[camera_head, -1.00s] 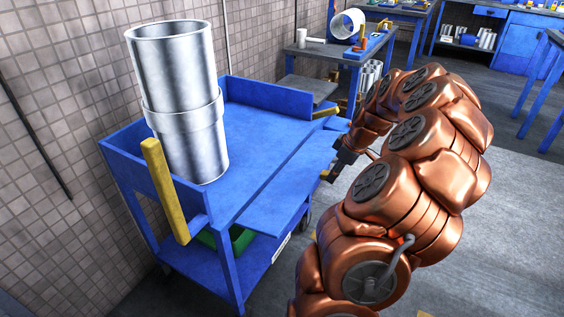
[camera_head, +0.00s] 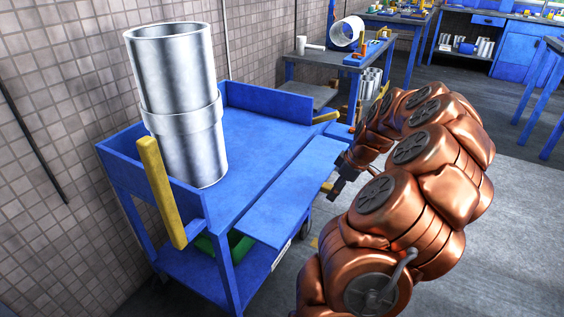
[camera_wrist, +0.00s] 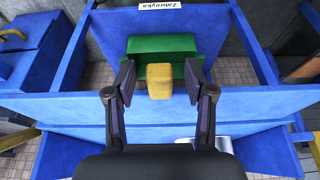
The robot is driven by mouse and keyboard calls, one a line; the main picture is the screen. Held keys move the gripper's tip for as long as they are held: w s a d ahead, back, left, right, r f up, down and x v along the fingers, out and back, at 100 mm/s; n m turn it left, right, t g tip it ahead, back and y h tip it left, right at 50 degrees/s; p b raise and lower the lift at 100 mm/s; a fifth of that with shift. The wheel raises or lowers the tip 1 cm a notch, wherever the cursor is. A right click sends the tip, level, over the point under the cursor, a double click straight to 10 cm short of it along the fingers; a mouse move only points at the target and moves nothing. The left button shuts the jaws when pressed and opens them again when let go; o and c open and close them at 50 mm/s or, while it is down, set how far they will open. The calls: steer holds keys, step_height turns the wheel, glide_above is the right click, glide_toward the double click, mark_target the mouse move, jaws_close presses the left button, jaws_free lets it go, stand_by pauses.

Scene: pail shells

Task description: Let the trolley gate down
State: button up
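The blue trolley (camera_head: 265,137) stands against the tiled wall. Its gate (camera_head: 292,197) is a flat blue panel along the front edge, leaning outward and down from the deck. A yellow handle piece (camera_head: 327,187) shows at its outer edge, beside my gripper (camera_head: 338,190). In the wrist view a yellow block (camera_wrist: 160,82) lies between the fingers of my gripper (camera_wrist: 160,80), with gaps on both sides. The fingers are open and do not close on it. Behind it is a green box (camera_wrist: 160,47).
A tall metal pail shell (camera_head: 178,100) stands on the trolley deck. A yellow upright bar (camera_head: 163,192) is at the near left corner. A workbench (camera_head: 340,62) with parts stands behind. Open grey floor lies to the right.

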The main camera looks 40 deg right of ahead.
steer(key=shift+o, duration=1.1)
steer(key=shift+r, duration=0.15)
steer(key=v, duration=0.6)
steer(key=shift+s+r+p, duration=0.2)
steer(key=shift+r+p, duration=0.1)
steer(key=shift+r, duration=0.1)
steer(key=shift+d, duration=0.1)
